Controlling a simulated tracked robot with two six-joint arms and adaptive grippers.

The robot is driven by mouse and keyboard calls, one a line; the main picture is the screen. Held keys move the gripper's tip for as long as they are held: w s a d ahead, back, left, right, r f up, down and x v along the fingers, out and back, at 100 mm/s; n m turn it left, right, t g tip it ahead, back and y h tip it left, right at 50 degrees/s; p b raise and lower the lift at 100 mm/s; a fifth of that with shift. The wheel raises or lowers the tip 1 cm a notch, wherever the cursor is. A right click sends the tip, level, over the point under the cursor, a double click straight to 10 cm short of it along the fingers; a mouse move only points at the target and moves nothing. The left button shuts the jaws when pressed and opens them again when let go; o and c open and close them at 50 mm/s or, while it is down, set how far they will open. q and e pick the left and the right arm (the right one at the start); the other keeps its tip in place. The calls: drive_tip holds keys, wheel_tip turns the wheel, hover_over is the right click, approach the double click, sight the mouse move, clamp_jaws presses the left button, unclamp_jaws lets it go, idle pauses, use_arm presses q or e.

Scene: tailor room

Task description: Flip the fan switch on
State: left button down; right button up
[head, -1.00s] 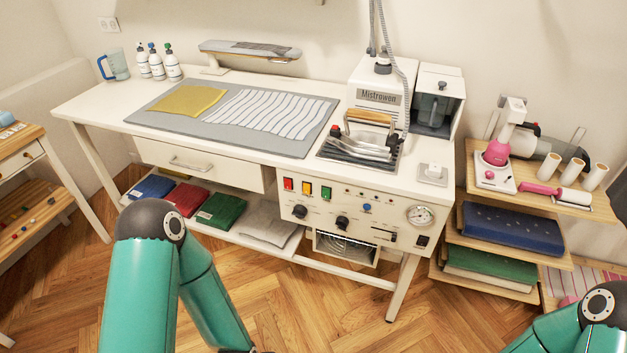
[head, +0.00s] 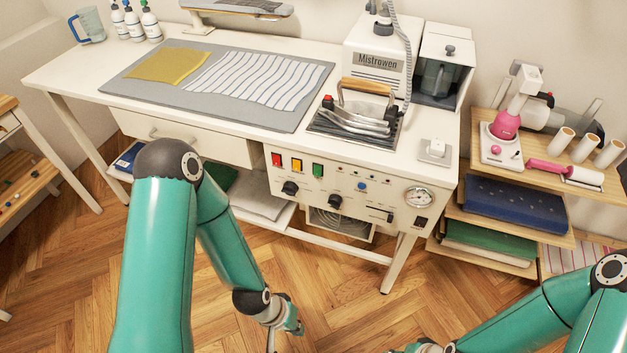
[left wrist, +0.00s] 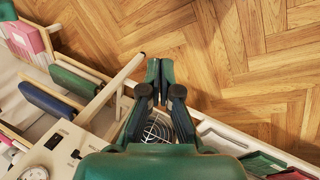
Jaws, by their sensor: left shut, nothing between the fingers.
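The white control panel (head: 345,196) on the table's front carries red (head: 277,160), yellow (head: 296,165) and green (head: 318,171) switches, black knobs, a round gauge (head: 418,197) and a black rocker switch (head: 420,223) at its right end. I cannot read which switch is for the fan. A round fan grille (head: 338,221) sits below the panel; it also shows in the left wrist view (left wrist: 158,130). My left gripper (head: 291,322) is low in front of the table, apart from the panel. Its fingers (left wrist: 160,72) are shut and empty. My right gripper is mostly cut off at the bottom edge.
The white table (head: 70,75) holds a grey mat, an iron (head: 362,105) and a steam unit (head: 378,65). A wooden shelf (head: 560,186) stands at the right. The table's leg (head: 399,262) is near. Wood floor in front is clear.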

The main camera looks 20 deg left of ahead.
use_arm(q)
drive_tip(key=w+a+n+t+y+b, duration=0.1)
drive_tip(key=w+a+n+t+b, duration=0.2)
drive_tip(key=w+n+t+b, duration=0.65)
drive_tip(key=w+a+r+n+t+y+b, duration=0.1)
drive_tip(key=w+a+r+n+t+b, duration=0.1)
drive_tip(key=r, duration=0.5)
drive_tip(key=w+a+r+n+t+y+b, duration=0.1)
drive_tip(key=w+a+r+n+t+b, duration=0.1)
drive_tip(key=w+r+b, duration=0.5)
drive_tip(key=shift+w+r+n+t, duration=0.5)
drive_tip(key=shift+w+n+t, duration=0.35)
drive_tip(key=shift+w+t, duration=0.35)
drive_tip(key=shift+w, duration=0.2)
drive_tip(key=p, duration=0.2)
approach(317, 175)
drive_tip(key=w, duration=0.7)
drive_tip(key=shift+d+f, duration=0.2)
drive_tip(key=shift+f, duration=0.2)
